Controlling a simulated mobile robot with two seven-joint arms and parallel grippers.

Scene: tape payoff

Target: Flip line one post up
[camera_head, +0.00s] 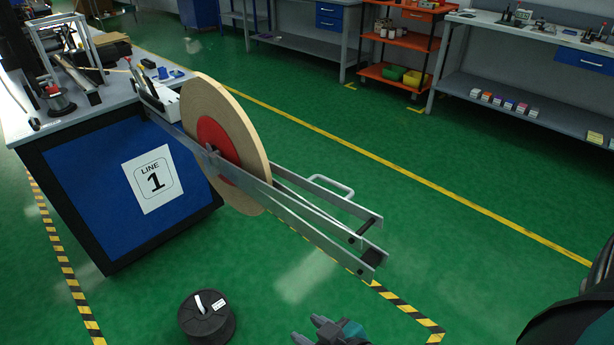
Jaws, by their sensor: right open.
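The line 1 machine has a blue side panel (110,190) with a white "LINE 1" sign (154,180). A payoff frame of grey metal bars (300,217) reaches out from it over the floor, down to the right. A large tan tape reel (222,112) with a red centre (219,146) sits between the bars. A pale loop handle (331,186) shows beside the far bar. I cannot tell for sure which part is the post. My right gripper (308,329) is open and empty at the bottom edge, below the frame's outer end and apart from it. My left gripper is out of view.
A black spool (207,318) stands on the floor left of my right gripper. Tools lie on the grey worktop (110,97). An orange shelf cart (396,75) and grey benches (520,108) stand at the back. The green floor right of the payoff frame is clear.

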